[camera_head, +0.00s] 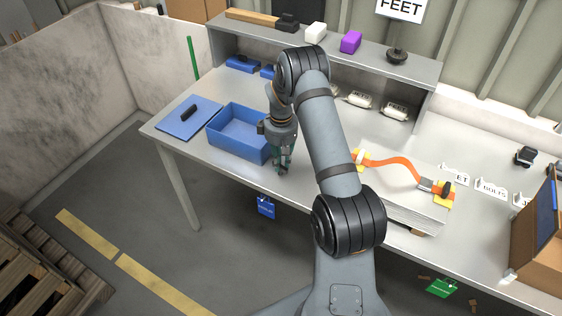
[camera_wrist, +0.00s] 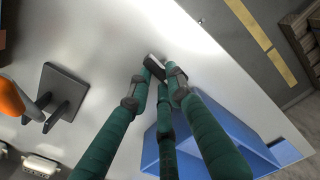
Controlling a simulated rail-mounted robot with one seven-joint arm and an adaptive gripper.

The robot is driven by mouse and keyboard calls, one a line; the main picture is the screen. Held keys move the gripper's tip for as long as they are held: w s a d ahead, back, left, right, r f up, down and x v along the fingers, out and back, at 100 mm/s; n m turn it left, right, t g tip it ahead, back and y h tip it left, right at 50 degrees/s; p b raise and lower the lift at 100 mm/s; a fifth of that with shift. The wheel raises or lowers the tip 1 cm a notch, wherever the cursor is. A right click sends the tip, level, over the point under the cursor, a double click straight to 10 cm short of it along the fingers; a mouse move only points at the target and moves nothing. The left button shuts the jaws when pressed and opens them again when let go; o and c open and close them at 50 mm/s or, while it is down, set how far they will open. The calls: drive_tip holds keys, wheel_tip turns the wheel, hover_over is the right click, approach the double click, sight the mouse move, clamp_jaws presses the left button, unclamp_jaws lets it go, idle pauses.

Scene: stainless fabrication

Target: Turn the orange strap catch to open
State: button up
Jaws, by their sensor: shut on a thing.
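An orange strap (camera_head: 395,161) lies over a stack of pale sheets (camera_head: 385,200) on the bench, right of my arm. A grey metal buckle (camera_head: 427,184) with a black part beside it sits at its right end, on yellow corner pieces. My gripper (camera_head: 283,168) is well left of the strap, low over the bench beside the blue bin. In the wrist view its green fingers are shut on a small dark and pale block (camera_wrist: 155,65). An orange piece (camera_wrist: 11,97) shows at the left edge of the wrist view; I cannot tell if it is the catch.
The open blue bin (camera_head: 238,150) stands left of my gripper. A dark plate with an upright part (camera_wrist: 66,94) stands by the orange piece. A blue mat (camera_head: 172,128) lies far left. A cardboard box (camera_head: 540,235) stands far right.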

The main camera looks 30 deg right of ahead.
clamp_jaws()
drive_tip(key=shift+w+f+n+b, duration=0.1)
drive_tip(key=shift+f+n+b, duration=0.05)
drive_tip(key=shift+n+b, duration=0.6)
drive_tip(key=shift+n, duration=0.45)
drive_tip(key=o, duration=0.7)
unclamp_jaws()
drive_tip(key=shift+r, duration=0.2)
wheel_tip(320, 180, up, 12)
